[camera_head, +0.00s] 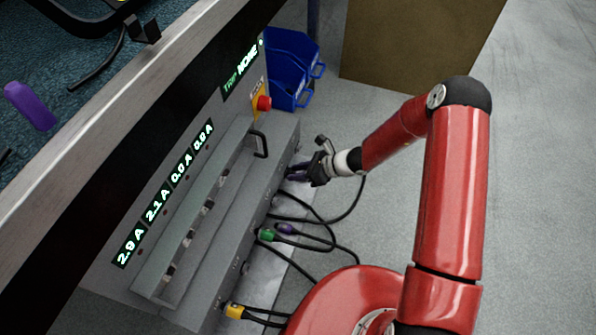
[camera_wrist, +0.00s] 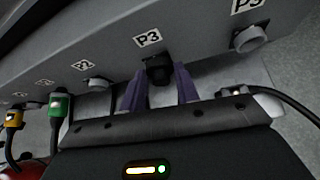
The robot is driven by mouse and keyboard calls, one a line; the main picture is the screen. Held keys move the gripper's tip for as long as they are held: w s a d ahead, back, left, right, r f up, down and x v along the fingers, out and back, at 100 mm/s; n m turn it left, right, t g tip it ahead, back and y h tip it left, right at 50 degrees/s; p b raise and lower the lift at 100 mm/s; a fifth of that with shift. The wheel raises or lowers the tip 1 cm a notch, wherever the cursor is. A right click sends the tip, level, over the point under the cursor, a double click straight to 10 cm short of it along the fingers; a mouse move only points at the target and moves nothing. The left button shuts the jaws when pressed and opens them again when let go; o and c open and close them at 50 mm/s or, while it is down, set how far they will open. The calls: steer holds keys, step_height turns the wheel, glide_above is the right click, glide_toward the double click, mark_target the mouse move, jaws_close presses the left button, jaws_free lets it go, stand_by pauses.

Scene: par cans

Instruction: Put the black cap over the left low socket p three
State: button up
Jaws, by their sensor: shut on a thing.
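The black cap (camera_wrist: 159,70) sits between the purple fingers of my gripper (camera_wrist: 160,88) in the wrist view. My gripper is shut on it. The cap is right below the left of two labels that read P3 (camera_wrist: 147,39), against the grey panel edge. It covers the place of the left low socket, so that socket is hidden. I cannot tell whether the cap is fully seated. In the head view my gripper (camera_head: 299,173) is at the right side of the grey box (camera_head: 235,225), near its far end; the cap is not clear there.
A bare round socket (camera_wrist: 250,39) is under the right label. Another (camera_wrist: 98,84) is under P2. A green plug (camera_head: 267,235), a purple plug (camera_head: 285,229) and a yellow plug (camera_head: 234,311) have black cables along the box. Blue bins (camera_head: 290,65) stand beyond.

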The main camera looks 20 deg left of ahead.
steer(key=shift+a, duration=0.6)
steer(key=shift+a, duration=0.1)
steer(key=shift+c, duration=0.2)
jaws_close()
steer(key=o, duration=1.1)
jaws_free()
steer(key=shift+w, duration=0.1)
steer(key=p+v, duration=0.1)
steer(key=v, duration=0.6)
steer(key=shift+d+r, duration=0.2)
steer(key=shift+d, duration=0.15)
